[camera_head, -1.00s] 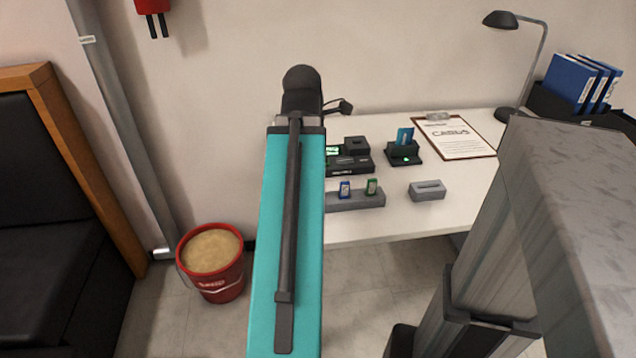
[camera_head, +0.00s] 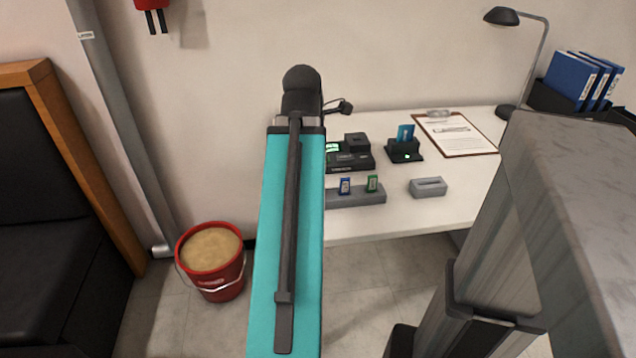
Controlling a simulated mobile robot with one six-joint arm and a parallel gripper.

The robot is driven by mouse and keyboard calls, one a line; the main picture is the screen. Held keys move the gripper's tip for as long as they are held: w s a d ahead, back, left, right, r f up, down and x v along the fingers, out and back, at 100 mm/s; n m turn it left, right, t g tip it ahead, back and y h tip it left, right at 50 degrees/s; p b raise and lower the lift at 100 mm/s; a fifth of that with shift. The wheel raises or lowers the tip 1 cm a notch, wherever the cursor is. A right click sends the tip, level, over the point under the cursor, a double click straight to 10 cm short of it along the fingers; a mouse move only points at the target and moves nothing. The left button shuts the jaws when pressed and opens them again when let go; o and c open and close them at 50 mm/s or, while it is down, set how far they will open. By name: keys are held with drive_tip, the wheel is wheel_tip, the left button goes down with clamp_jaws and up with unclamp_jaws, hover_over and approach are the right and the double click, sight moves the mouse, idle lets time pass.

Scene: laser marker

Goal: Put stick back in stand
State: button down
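The left end of this stand is hidden behind my teal arm. A smaller grey block (camera_head: 428,188) with a slot in its top sits to the right and looks empty. A black device (camera_head: 352,156) with a lit green display stands behind the long stand. My gripper cannot be made out; my own arm covers that area.
A black holder (camera_head: 405,152) with a blue card and a clipboard (camera_head: 455,135) are farther back on the white table (camera_head: 400,218). A lamp (camera_head: 503,17) and blue binders (camera_head: 572,80) are at the right. A red bucket (camera_head: 213,279) stands on the floor at left.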

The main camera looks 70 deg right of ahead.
drive_tip(key=c, duration=1.8)
unclamp_jaws()
drive_tip(key=shift+c, duration=0.2)
wheel_tip(320, 180, up, 14)
drive_tip(key=w+p, duration=0.1)
drive_tip(key=p, duration=1.2)
drive_tip(key=shift+w+a+f+p, duration=0.2)
drive_tip(key=shift+w+a+p, duration=0.05)
drive_tip(key=shift+a+p, duration=0.1)
drive_tip(key=shift+r, duration=0.1)
